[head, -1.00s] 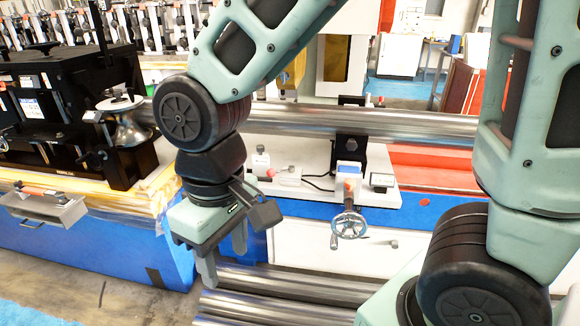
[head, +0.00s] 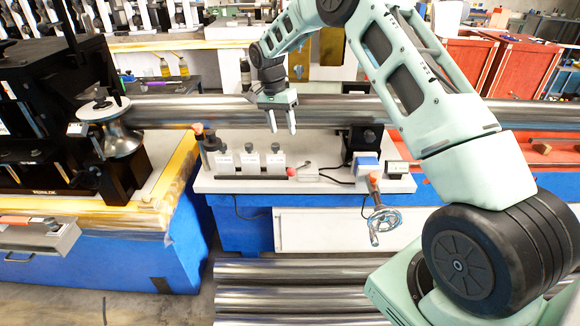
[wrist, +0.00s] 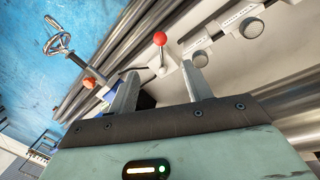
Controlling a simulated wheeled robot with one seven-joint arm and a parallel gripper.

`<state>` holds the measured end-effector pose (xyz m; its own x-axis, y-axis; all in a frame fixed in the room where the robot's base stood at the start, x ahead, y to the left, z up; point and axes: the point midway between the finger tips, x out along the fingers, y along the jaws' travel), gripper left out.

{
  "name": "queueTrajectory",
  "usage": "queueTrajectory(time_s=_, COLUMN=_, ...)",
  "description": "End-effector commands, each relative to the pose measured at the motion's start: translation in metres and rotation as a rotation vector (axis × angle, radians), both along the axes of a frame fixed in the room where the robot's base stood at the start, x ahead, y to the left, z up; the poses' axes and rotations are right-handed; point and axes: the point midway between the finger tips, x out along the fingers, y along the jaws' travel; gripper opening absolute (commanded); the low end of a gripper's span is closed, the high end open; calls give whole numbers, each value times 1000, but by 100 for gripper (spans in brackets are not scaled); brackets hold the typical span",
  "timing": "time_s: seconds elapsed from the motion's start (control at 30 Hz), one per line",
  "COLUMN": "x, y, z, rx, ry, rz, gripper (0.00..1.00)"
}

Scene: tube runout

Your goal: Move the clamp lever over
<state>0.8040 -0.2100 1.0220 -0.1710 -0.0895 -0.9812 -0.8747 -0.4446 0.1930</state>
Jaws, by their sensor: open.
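A short lever with a red ball knob (head: 291,172) stands on the white base plate, right of the labelled white boxes. In the wrist view the red ball (wrist: 160,39) shows beyond and between my fingers, on a thin metal stem. I take this for the clamp lever, but cannot be sure. A black clamp block (head: 362,143) stands to its right beside the long steel tube (head: 225,110). My gripper (head: 282,122) is open and empty, fingers pointing down in front of the tube, above the lever. Its two fingers (wrist: 160,80) are apart and not touching the knob.
Three labelled white boxes (head: 250,160) stand left of the lever. An orange knob (head: 197,128) tops a black post at the plate's left end. A metal handwheel (head: 382,220) juts out at the front right. Several loose tubes (head: 290,270) lie below. A black machine (head: 60,110) stands left.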

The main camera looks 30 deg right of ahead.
Motion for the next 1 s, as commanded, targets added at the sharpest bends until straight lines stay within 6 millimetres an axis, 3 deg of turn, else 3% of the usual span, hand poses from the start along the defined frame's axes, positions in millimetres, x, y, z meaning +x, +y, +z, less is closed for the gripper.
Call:
queueTrajectory(time_s=0.6, x=-23, y=-9, z=-121, rx=5, ry=4, rz=4, gripper=50)
queueTrajectory(time_s=0.8, x=-26, y=-12, z=-144, rx=2, ry=1, rz=4, gripper=50)
queueTrajectory(time_s=1.0, x=-27, y=-12, z=-152, rx=3, ry=-2, rz=4, gripper=50)
